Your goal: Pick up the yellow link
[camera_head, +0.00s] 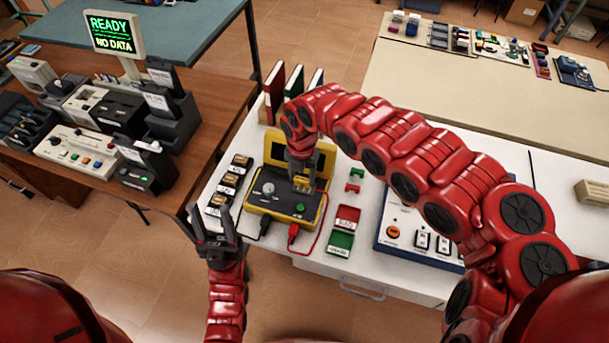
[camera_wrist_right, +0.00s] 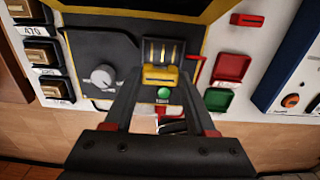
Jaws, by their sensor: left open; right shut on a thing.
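The yellow link (camera_wrist_right: 160,77) is a small block between my right fingertips in the right wrist view, just below a slotted black socket (camera_wrist_right: 164,50) on the yellow-edged test box (camera_head: 252,212). My right gripper (camera_head: 302,176) reaches down over the box's panel and is shut on the link. It also shows in the right wrist view (camera_wrist_right: 161,84). The fingers partly cover the link, and I cannot tell whether it is clear of the panel. My left gripper (camera_head: 215,216) is open and empty, in front of the box's left side.
A grey knob (camera_wrist_right: 103,76) and a green button (camera_wrist_right: 163,93) are close to my right fingers. Red (camera_head: 347,218) and green (camera_head: 341,243) trays lie right of the box, several labelled black blocks (camera_head: 229,184) left. A blue-edged panel (camera_head: 408,230) stands further right.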

